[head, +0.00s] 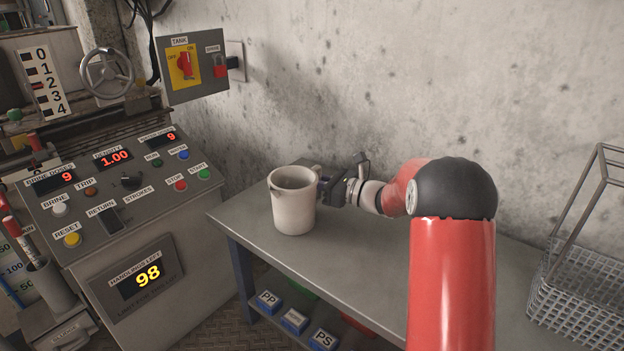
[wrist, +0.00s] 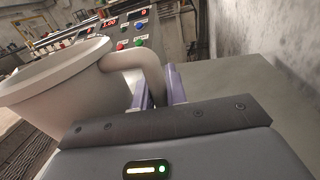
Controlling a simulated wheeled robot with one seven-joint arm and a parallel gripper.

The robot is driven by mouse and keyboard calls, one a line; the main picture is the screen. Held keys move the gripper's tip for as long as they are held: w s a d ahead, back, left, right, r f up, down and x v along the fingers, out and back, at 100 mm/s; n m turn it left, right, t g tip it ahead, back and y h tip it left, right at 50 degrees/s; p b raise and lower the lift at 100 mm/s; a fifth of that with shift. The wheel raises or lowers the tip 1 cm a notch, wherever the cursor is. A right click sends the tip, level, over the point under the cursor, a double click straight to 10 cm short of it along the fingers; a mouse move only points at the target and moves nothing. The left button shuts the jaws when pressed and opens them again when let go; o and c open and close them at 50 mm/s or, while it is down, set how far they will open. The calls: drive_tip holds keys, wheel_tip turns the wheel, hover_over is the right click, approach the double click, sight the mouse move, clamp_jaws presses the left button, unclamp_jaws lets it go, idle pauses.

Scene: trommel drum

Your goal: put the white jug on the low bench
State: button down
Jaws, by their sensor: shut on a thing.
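The white jug (head: 293,203) is upright at the left end of a grey bench (head: 370,262) in the head view. Whether its base touches the bench top or hangs just above it, I cannot tell. My gripper (head: 322,190) is at the jug's right side. In the wrist view the jug (wrist: 55,85) fills the left, and its handle (wrist: 150,72) runs down between the two fingers of my gripper (wrist: 160,88). The gripper is shut on the handle. The lower end of the handle is hidden behind the gripper body.
A control console (head: 120,190) stands just left of the bench. A wire basket (head: 585,290) sits at the bench's right end. Labelled blue bins (head: 295,320) are on a shelf below. A concrete wall (head: 400,80) rises behind. The bench top between jug and basket is mostly clear.

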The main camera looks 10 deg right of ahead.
drive_tip(key=shift+f, duration=0.1)
drive_tip(key=c, duration=1.3)
unclamp_jaws()
drive_tip(key=shift+c, duration=0.2)
drive_tip(key=shift+d, duration=0.1)
drive_tip(key=v, duration=0.7)
drive_tip(key=shift+s+d+p, duration=0.15)
drive_tip(key=shift+d+p, duration=0.05)
drive_tip(key=shift+p, duration=0.2)
wheel_tip(320, 180, up, 10)
drive_tip(key=p, duration=0.7)
drive_tip(key=shift+p, duration=0.4)
